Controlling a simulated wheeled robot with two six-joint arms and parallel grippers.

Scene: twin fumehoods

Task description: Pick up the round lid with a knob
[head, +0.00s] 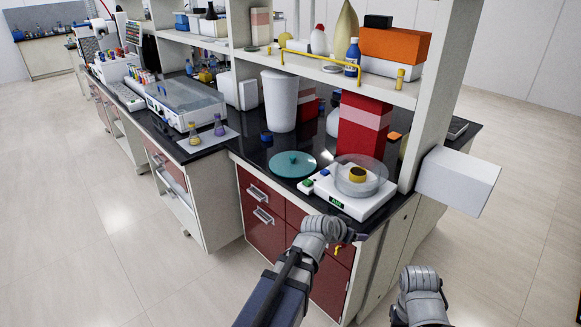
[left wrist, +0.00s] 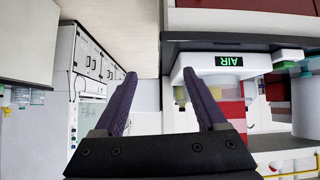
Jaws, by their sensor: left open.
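The round lid (head: 292,164) is a flat teal disc with a small knob in its middle. It lies on the black bench top, left of a white balance (head: 350,200), in the head view. My left gripper (head: 352,238) is in front of the bench edge, below and right of the lid, apart from it. In the left wrist view its two dark fingers (left wrist: 158,76) are spread with nothing between them. I cannot make out the lid in that view. My right arm is at the bottom right of the head view; its fingers cannot be made out clearly.
The balance, with a clear round dish (head: 361,176) on it, stands close right of the lid. Its green display (left wrist: 228,61) shows in the left wrist view. A tall white bin (head: 280,100) and a red box (head: 362,125) stand behind. A shelf (head: 330,72) overhangs the bench.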

